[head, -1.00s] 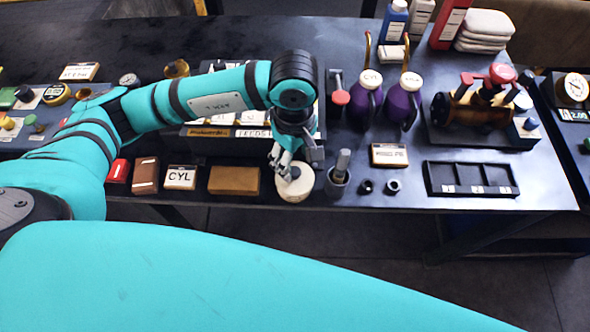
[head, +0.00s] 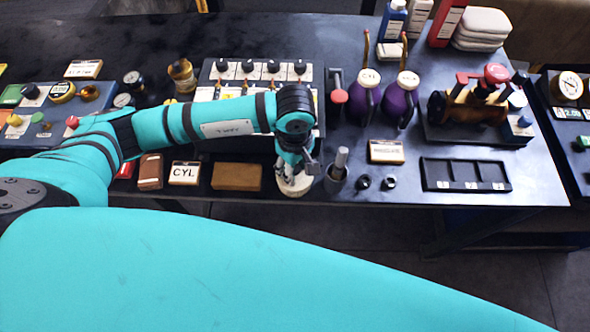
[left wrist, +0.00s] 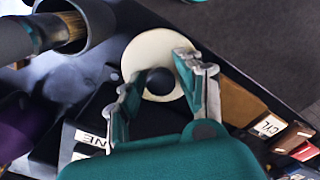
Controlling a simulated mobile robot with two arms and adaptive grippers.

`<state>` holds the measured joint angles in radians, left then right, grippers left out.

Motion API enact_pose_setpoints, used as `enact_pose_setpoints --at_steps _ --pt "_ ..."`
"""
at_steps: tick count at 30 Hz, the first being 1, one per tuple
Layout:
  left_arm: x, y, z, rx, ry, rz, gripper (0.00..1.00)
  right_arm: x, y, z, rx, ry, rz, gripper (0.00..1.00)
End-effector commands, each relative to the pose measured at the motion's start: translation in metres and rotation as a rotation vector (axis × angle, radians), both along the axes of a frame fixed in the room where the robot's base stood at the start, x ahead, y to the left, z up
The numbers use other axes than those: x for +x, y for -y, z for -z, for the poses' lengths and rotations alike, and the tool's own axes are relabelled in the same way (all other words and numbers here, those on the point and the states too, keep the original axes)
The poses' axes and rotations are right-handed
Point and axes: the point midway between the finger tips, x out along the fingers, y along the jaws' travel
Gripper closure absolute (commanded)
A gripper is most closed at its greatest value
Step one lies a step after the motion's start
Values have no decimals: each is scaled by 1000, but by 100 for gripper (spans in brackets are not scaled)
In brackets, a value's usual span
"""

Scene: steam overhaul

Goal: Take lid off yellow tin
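A pale cream-yellow round tin (head: 297,189) stands near the front edge of the table. In the left wrist view its round lid (left wrist: 142,54) faces the camera, with a black knob (left wrist: 159,81) in the middle. My left gripper (head: 291,172) is right over the tin, pointing down. In the left wrist view the gripper (left wrist: 157,84) is open, its two fingers on either side of the knob with gaps left. Whether the fingertips touch the lid I cannot tell. The tin's side is mostly hidden. My right gripper is not in view.
A grey cup with a brush (head: 338,168) stands close to the tin's right. A brown block (head: 237,177) and a CYL label (head: 184,173) lie to its left. Small dark rings (head: 363,182), a black tray (head: 466,174) and purple oil cans (head: 401,100) are further right.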

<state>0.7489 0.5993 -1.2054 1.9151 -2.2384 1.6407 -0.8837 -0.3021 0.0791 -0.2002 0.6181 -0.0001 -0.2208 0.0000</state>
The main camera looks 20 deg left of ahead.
Motion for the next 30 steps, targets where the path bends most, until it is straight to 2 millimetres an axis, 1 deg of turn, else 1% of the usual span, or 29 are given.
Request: enact_pose_setpoints --at_steps 1,6,7,8,20,25,29,30 --pt "0 0 0 0 0 0 72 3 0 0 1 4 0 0" --pt "0 0 0 0 0 0 94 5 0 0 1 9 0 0" --pt "0 0 0 0 0 0 98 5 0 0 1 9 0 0" --pt "0 0 0 0 0 0 100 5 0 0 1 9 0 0" --pt "1 0 -3 0 2 -1 100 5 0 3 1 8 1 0" --pt "1 0 -16 -1 5 1 100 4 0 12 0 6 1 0" --pt "1 0 -35 -1 7 3 100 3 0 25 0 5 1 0" --pt "-10 0 -33 -1 0 4 100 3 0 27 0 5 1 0"
